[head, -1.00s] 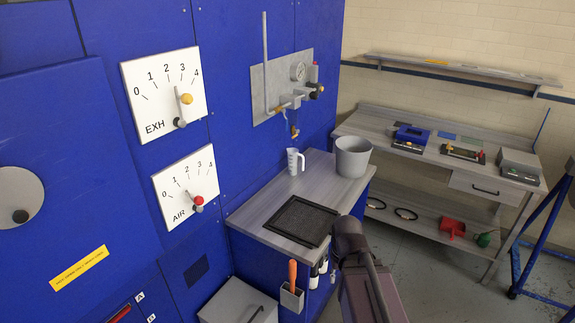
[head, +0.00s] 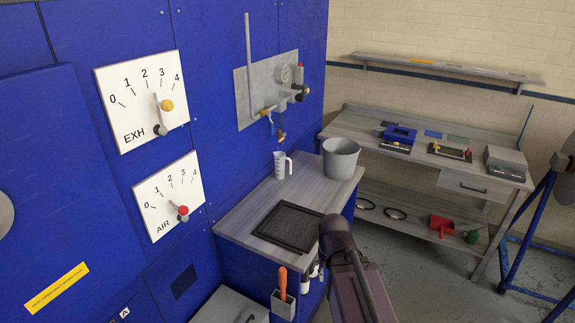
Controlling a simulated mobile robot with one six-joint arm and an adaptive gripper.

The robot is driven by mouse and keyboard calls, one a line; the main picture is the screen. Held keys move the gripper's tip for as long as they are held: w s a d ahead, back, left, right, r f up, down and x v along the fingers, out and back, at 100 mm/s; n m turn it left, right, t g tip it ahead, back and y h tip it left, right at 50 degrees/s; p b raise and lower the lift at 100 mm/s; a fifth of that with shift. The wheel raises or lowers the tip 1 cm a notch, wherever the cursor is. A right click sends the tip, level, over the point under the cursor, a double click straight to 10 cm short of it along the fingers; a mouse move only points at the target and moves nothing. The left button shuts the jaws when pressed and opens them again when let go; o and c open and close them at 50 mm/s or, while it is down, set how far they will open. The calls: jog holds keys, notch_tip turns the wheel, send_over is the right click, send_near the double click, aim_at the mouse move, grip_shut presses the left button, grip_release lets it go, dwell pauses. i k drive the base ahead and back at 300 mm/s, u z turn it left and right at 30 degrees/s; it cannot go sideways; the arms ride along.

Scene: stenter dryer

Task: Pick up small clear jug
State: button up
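The small clear jug (head: 280,165) stands upright on the grey wood-look counter (head: 240,213), against the blue machine wall. It looks pale, with dark measuring marks on its side and a handle on its right. My arm shows at the bottom middle, in front of the counter's right front corner. The jug is beyond it, up and to the left, with nothing touching it. My gripper's fingers cannot be made out in this view.
A grey bucket (head: 340,158) stands just right of the jug. A black framed mat (head: 288,228) lies on the counter's near part. A valve panel (head: 268,90) with a downward spout is on the wall above the jug. A workbench (head: 455,182) stands at the back right.

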aim_at(283, 167)
jog(key=i, duration=0.9)
jog(key=u, duration=0.05)
